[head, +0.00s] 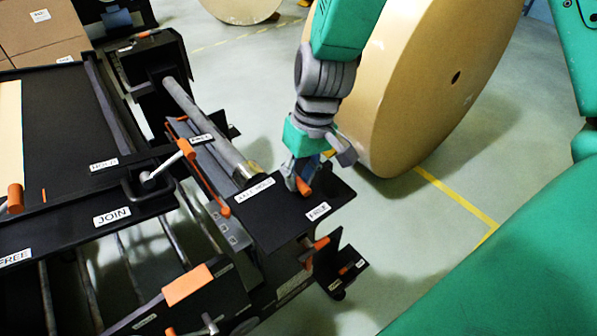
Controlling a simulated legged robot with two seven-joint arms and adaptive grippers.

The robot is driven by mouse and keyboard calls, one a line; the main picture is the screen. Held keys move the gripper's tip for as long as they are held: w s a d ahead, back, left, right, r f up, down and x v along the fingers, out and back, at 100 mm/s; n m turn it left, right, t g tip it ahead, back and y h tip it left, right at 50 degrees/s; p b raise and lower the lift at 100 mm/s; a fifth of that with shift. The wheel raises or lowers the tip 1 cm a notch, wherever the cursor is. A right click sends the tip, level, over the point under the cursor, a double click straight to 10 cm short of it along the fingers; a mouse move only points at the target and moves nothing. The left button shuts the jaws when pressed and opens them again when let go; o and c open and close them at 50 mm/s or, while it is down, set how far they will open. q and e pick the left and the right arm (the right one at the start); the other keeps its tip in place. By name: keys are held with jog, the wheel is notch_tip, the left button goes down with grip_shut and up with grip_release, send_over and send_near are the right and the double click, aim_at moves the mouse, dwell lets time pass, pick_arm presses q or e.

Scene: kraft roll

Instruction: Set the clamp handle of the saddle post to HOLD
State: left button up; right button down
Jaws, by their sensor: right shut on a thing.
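The saddle post (262,208) is a black block with a flat dark top at the near end of a grey axle bar. Its clamp handle (304,187) has an orange end and sits on that top, behind a small white label (318,211) that seems to read FREE. My right gripper (303,172) reaches down from above and is shut on the orange handle, its fingers hiding part of it. My left gripper is not in view.
A large kraft roll (430,85) stands on the floor just behind my right arm. The black machine frame (65,220) with JOIN and FREE labels and other orange-tipped handles (188,285) fills the left. Open floor (400,230) with a yellow line lies right of the post.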

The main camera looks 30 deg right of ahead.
jog(key=m+p, duration=0.2)
jog(key=m, duration=0.1)
jog(key=shift+a+r+t+p, duration=0.1)
jog(key=shift+r+t+p, duration=0.25)
jog(key=shift+t, duration=0.05)
jog(key=m+p, duration=0.1)
jog(key=m, duration=0.1)
jog(key=m+p, duration=0.2)
jog(key=shift+w+a+m+t, duration=0.2)
jog(key=shift+m+t, duration=0.1)
jog(key=shift+t, duration=0.1)
jog(key=m+p, duration=0.1)
jog(key=m, duration=0.1)
jog(key=m+h+p, duration=0.1)
jog(key=m+p, duration=0.1)
jog(key=m, duration=0.1)
jog(key=shift+w+a+t, duration=0.15)
jog(key=shift+a+t, duration=0.05)
jog(key=shift+t, duration=0.1)
jog(key=shift+w+f+m+h+p, duration=0.15)
jog(key=shift+m+h+p, duration=0.5)
jog(key=shift+m, duration=1.15)
jog(key=shift+w+m, duration=0.1)
jog(key=shift+m, duration=0.2)
jog(key=c, duration=1.5)
grip_release()
jog(key=shift+a, duration=0.1)
jog(key=shift+o, duration=0.2)
jog(key=shift+s, duration=0.2)
